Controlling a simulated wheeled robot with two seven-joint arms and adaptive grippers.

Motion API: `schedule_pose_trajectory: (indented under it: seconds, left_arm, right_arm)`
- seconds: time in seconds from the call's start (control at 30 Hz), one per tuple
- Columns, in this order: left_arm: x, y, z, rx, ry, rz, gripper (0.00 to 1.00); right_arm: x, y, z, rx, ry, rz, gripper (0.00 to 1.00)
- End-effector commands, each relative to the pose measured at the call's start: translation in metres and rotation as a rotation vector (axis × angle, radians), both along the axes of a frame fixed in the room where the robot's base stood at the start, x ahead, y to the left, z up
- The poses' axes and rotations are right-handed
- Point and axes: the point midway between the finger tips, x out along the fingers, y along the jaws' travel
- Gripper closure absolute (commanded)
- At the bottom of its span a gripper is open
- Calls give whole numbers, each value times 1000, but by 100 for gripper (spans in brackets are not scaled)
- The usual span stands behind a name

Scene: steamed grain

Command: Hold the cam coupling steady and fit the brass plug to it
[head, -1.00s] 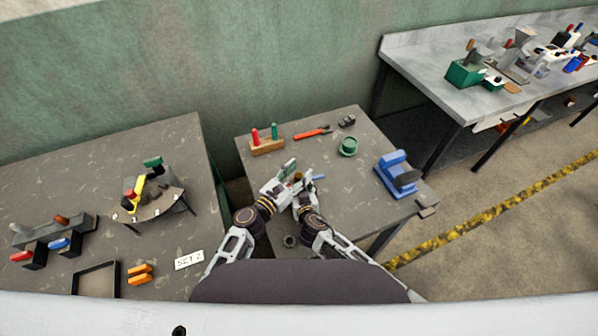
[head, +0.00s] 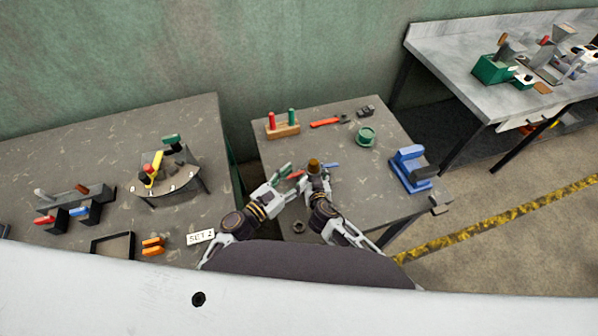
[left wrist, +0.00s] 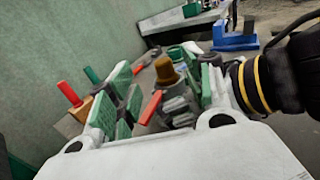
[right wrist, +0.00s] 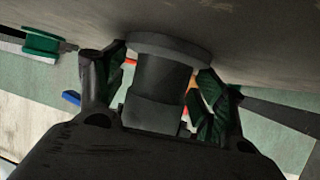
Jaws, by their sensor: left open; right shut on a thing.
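The cam coupling (left wrist: 178,108) is a grey cylinder with a red lever and a blue lever on the middle table. The right wrist view shows its flanged body (right wrist: 160,85), flange against the tabletop. My right gripper (right wrist: 158,85) is shut on this body, one green-padded finger on each side. The brass plug (head: 314,166) stands upright on top of the coupling; it also shows in the left wrist view (left wrist: 166,70). How deep it sits I cannot tell. My left gripper (head: 284,173) is open and empty to the left, with the plug apart from its pads.
A wooden block with red and green pegs (head: 283,131), a red-handled tool (head: 328,122), a green round part (head: 366,137) and a blue fixture (head: 411,168) stand around the table's back and right. A dark ring (head: 299,227) lies near the front.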

Motion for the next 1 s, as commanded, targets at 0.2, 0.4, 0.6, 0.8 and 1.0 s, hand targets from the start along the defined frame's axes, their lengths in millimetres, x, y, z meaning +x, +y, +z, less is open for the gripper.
schedule_pose_trajectory:
  seconds: [0.2,0.4,0.6,0.8,1.0]
  left_arm:
    - [-13,11,1,0,-1,1,49]
    - [-17,14,3,-1,-4,1,49]
    - [-18,15,3,-1,-4,1,49]
    - [-17,15,3,-1,-4,2,49]
    - [-17,15,3,-1,-5,2,49]
  right_arm:
    - [0,1,1,1,-2,2,79]
    - [-1,2,1,2,-2,4,79]
    - [-1,2,1,2,-1,4,79]
    - [-1,2,1,3,0,4,79]
    - [-1,3,1,3,0,4,79]
